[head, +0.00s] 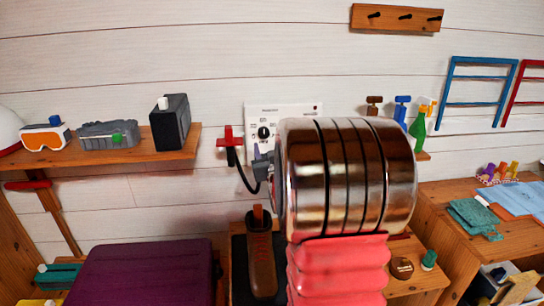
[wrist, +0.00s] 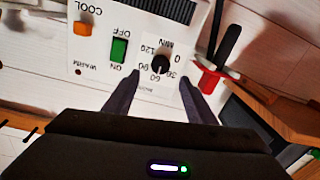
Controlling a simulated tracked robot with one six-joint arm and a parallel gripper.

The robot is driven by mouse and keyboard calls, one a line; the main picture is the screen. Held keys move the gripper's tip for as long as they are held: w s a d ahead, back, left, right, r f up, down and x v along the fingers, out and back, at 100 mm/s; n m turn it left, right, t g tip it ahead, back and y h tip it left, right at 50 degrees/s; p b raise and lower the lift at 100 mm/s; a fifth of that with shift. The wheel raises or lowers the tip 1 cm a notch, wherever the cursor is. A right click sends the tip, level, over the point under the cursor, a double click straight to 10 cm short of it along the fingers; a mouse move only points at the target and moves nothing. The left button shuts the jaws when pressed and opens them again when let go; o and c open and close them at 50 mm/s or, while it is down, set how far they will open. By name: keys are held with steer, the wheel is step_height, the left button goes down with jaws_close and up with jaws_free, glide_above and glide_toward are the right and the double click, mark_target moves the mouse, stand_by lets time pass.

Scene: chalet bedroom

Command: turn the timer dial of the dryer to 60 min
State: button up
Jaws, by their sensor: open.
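The dryer's white control panel (head: 284,110) is on the plank wall, partly hidden by my arm in the head view. Its round black timer dial (head: 264,132) also shows in the wrist view (wrist: 160,64), where the panel appears upside down. Numbers 0, 30, 60, 90 and 120 ring the dial. I cannot tell surely which number it points at. My gripper (wrist: 158,78) is open, one dark finger on each side of the dial's lower part in the picture. Contact with the dial cannot be made out. A green OFF/ON switch (wrist: 119,51) sits beside the dial.
A red holder (head: 230,142) with a black hose is close to the dial. A wooden shelf (head: 140,155) with goggles and a dark box is left.

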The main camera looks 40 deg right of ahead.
steer(key=v, duration=0.5)
steer(key=shift+s+a, duration=0.15)
steer(key=shift+s, duration=0.1)
stand_by(0.3)
step_height(320, 180, down, 10)
steer(key=s+g+y, duration=0.2)
steer(key=s+g, duration=0.1)
steer(key=g, duration=0.1)
steer(key=s+a+f+g+y, duration=0.3)
steer(key=s+a+f+g, duration=0.15)
steer(key=a, duration=0.35)
steer(key=s+a+r+n+y, duration=0.1)
steer(key=s+a+r, duration=0.2)
steer(key=a, duration=0.6)
steer(key=s+a+r+n+y, duration=0.2)
steer(key=s+a+r, duration=0.1)
steer(key=s+a, duration=0.4)
steer(key=s+a+r+n+g+y, duration=0.1)
steer(key=s+a, duration=0.4)
steer(key=a, duration=0.8)
steer(key=shift+s+r+n+y, duration=0.2)
steer(key=shift+r+n+y, duration=0.1)
steer(key=shift+r, duration=0.6)
